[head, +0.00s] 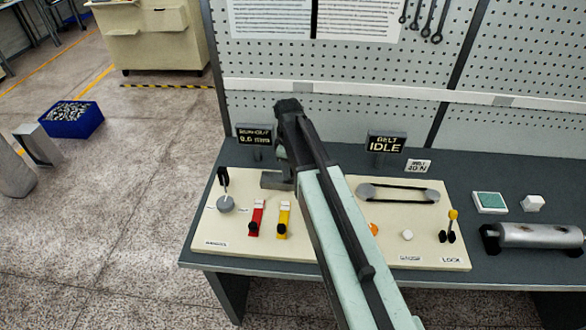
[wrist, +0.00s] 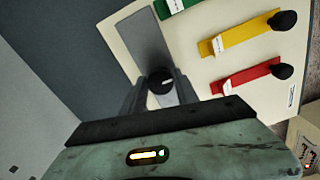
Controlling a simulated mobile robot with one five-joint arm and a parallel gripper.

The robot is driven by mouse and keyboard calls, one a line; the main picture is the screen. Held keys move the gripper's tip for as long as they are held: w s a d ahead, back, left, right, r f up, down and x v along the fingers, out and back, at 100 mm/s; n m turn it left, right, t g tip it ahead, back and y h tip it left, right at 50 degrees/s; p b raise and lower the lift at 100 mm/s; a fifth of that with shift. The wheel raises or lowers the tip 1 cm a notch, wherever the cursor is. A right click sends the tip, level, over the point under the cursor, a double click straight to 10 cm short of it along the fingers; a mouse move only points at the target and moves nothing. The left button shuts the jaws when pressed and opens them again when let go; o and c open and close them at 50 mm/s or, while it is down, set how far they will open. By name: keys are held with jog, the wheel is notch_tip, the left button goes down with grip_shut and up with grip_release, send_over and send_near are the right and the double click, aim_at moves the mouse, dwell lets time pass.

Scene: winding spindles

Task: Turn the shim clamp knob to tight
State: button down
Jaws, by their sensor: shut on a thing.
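The shim clamp knob (wrist: 159,78) is a small round black knob with a pale mark on its top, on a grey metal block in the wrist view. My gripper (wrist: 161,92) reaches over it, one finger on each side, shut on the knob. In the head view my gripper (head: 282,152) points down beside the grey block (head: 274,181), and my arm hides the knob. Red (head: 256,218) and yellow (head: 284,219) strips with white labels and black ends lie in front of the block. A green strip (wrist: 178,6) shows at the wrist view's top edge.
The cream panel (head: 215,243) carries a dial with a black-tipped lever (head: 225,203), a belt loop (head: 398,192) and a yellow-tipped lever (head: 453,216). Signs, one reading BELT IDLE (head: 386,143), stand behind. A metal cylinder (head: 535,236) lies right. My arm crosses the panel's middle.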

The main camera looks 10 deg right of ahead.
jog(key=shift+s+a, duration=0.2)
jog(key=shift+a, duration=0.05)
dwell(0.4)
jog(key=c, duration=0.9)
grip_release()
jog(key=shift+c, duration=0.2)
jog(key=shift+d, duration=0.1)
jog(key=shift+r, duration=0.15)
notch_tip(320, 180, up, 8)
jog(key=p, duration=0.8)
jog(key=shift+f, duration=0.25)
